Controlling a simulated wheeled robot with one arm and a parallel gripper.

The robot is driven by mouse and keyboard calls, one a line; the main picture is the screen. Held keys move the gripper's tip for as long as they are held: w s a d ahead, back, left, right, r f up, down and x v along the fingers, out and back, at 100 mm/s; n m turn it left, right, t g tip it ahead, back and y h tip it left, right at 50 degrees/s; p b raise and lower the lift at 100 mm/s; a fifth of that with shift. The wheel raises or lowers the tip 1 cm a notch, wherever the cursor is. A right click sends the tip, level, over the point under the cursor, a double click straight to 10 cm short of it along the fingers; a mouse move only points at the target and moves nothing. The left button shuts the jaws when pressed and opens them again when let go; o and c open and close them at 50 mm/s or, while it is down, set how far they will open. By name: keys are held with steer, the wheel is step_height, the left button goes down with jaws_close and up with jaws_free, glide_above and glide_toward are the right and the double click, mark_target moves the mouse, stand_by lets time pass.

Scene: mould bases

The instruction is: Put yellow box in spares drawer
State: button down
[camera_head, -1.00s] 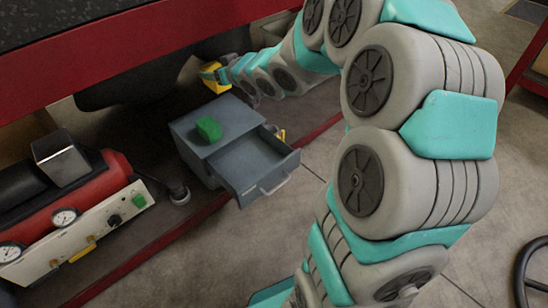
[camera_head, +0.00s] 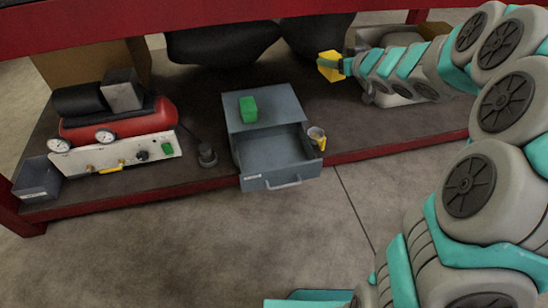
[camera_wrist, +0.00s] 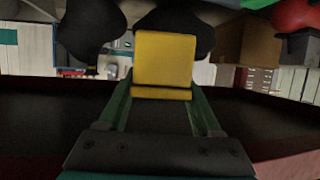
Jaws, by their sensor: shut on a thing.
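The yellow box (camera_head: 330,66) is in my gripper (camera_head: 343,66), which is shut on it above the shelf, to the right of and behind the grey drawer unit. In the wrist view the yellow box (camera_wrist: 164,60) sits between the fingertips of my gripper (camera_wrist: 162,92). The grey drawer unit (camera_head: 235,108) stands on the shelf with its drawer (camera_head: 268,182) pulled out towards the front. The drawer's visible inside looks empty. A small label is on the drawer front, too small to read.
A green block (camera_head: 248,109) lies on top of the unit. A cup-like item with yellow (camera_head: 317,138) stands right of the drawer. A red compressor (camera_head: 120,125) is at left, beside a small grey bin (camera_head: 37,180). The red table edge (camera_head: 200,17) runs above.

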steer(key=shift+w+a+f+n+g+y, duration=0.3)
steer(key=shift+w+a+f+n+y, duration=0.1)
steer(key=shift+a+f+y, duration=0.1)
steer(key=a+f+n+g+y, duration=0.2)
steer(key=a+f, duration=0.1)
steer(key=a, duration=0.1)
steer(key=n+g+y+b, duration=0.2)
steer(key=n+g+y, duration=0.2)
steer(key=n+g, duration=0.4)
glide_above(273, 157)
step_height(273, 157, down, 14)
steer(key=shift+n+y, duration=0.3)
step_height(273, 157, down, 5)
steer(key=shift+f, duration=0.15)
steer(key=shift+f+b, duration=0.45)
steer(key=shift+f, duration=1.75)
